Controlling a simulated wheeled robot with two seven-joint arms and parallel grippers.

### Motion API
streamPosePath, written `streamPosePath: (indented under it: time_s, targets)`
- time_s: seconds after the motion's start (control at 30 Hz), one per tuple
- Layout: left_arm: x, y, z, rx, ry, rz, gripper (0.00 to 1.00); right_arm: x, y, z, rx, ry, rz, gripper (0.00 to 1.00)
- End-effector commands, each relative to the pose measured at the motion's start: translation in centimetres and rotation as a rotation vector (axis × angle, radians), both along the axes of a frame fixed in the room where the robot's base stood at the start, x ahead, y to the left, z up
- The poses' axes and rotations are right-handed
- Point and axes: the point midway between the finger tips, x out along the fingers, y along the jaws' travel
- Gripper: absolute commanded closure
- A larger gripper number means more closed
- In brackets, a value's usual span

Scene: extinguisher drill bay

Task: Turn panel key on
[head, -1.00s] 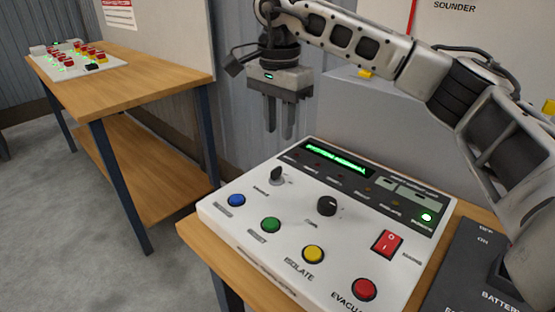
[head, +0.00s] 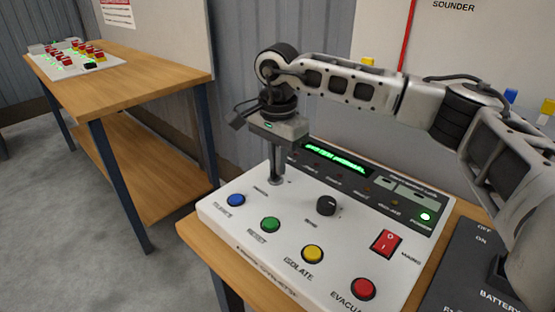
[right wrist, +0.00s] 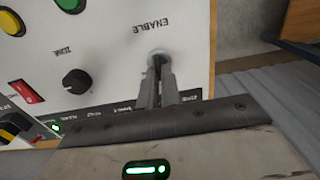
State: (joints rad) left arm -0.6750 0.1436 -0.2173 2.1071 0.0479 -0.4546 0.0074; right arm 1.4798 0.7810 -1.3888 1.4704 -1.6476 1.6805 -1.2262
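The white control panel (head: 330,243) lies tilted on a wooden table. Its key switch, labelled ENABLE, is at the panel's far left; its silver collar (right wrist: 157,54) shows in the right wrist view. My right gripper (head: 277,180) points down over the switch. Its fingers (right wrist: 158,75) are close together around the small key and appear shut on it. The fingers hide most of the key, so its turn angle cannot be told. The green display (head: 336,158) is lit. My left gripper is not in view.
A black zone knob (head: 327,206) is right of the key. Blue (head: 236,200), green (head: 270,224), yellow (head: 313,254) and red (head: 364,289) buttons line the near edge. A red rocker switch (head: 386,243) and a dark battery box (head: 470,275) are at right.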

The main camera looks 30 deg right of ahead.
Motion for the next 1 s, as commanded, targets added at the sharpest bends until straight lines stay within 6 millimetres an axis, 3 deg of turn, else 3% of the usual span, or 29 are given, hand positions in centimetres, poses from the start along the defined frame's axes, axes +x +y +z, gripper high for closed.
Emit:
streamPosePath:
  time_s: [0.47, 1.0]
  targets:
    - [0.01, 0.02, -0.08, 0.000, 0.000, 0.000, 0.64, -0.05, 0.00, -0.01, 0.000, 0.001, -0.067, 1.00]
    - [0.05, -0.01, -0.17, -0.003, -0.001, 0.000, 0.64, -0.27, 0.00, 0.03, 0.000, 0.000, -0.516, 1.00]
